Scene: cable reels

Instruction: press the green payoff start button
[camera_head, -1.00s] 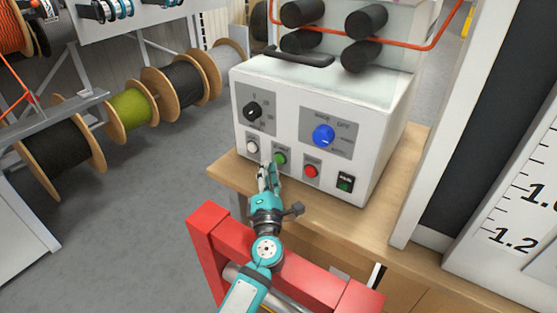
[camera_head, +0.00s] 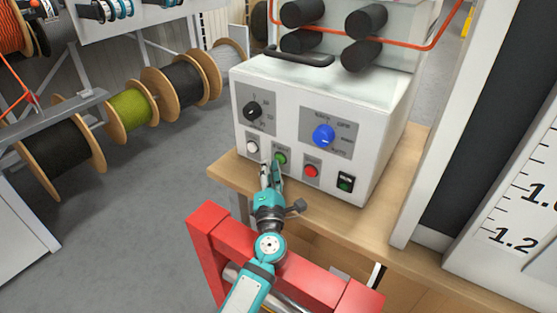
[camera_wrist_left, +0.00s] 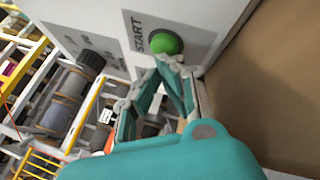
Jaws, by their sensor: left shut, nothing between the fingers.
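The green start button (camera_head: 280,158) sits on the front panel of the white control box (camera_head: 290,115), between a white button (camera_head: 252,146) and a red button (camera_head: 311,171). My left gripper (camera_head: 272,168) is shut and empty, with its fingertips just below the green button. In the left wrist view the green button (camera_wrist_left: 166,42) shows under the word START. The left gripper's fingertips (camera_wrist_left: 178,66) are close below it there; I cannot tell if they touch. My right gripper is not in view.
The box stands on a wooden bench (camera_head: 230,178). It also carries a black knob (camera_head: 252,111), a blue knob (camera_head: 324,135) and a green-lit rocker switch (camera_head: 345,182). A red frame (camera_head: 210,225) stands in front. Cable reels (camera_head: 175,88) stand at the left.

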